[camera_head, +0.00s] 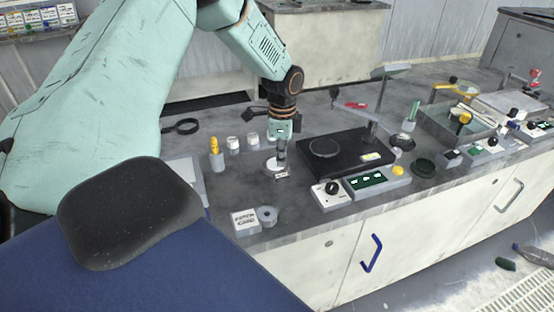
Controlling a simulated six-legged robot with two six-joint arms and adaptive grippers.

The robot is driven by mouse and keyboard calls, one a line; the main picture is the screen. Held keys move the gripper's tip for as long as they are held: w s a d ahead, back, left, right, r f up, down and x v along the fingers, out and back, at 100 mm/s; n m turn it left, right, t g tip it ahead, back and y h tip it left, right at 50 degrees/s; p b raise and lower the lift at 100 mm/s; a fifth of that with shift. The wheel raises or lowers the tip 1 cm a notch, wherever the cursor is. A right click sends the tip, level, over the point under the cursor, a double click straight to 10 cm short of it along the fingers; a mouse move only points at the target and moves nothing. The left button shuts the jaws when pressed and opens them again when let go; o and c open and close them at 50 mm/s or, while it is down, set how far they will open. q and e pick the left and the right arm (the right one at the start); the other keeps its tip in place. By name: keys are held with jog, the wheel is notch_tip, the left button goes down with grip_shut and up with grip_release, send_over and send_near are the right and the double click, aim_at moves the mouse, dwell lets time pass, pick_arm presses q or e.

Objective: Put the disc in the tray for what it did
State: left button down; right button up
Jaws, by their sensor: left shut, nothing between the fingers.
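My left gripper (281,160) points down over the bench, shut, with nothing seen in its fingers. A white round piece (271,164) lies at its fingertips, partly hidden by them; I cannot tell whether they touch. A small label (282,177) is just in front. To the right, a dark round disc (323,147) sits on a black polishing machine (352,165). A dark round dish (424,168) is further right on the bench. I cannot tell which things are the task's trays. My right gripper is not in view.
A yellow bottle (214,149) and small white-topped jars (233,144) stand left of the gripper. A control box (376,181) edges the bench front. A grey tape roll (266,215) and a printed box (244,222) sit front left. Bare bench (300,215) lies between.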

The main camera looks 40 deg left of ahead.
aim_at(282, 175)
pick_arm(q)
jog(key=shift+f+b, duration=0.95)
jog(key=shift+f, duration=0.95)
dwell(0.4)
notch_tip(282, 175, up, 6)
jog(key=p, duration=0.6)
jog(key=shift+r+p, duration=0.1)
jog(key=shift+p, duration=0.25)
jog(key=shift+d, duration=0.1)
dwell(0.4)
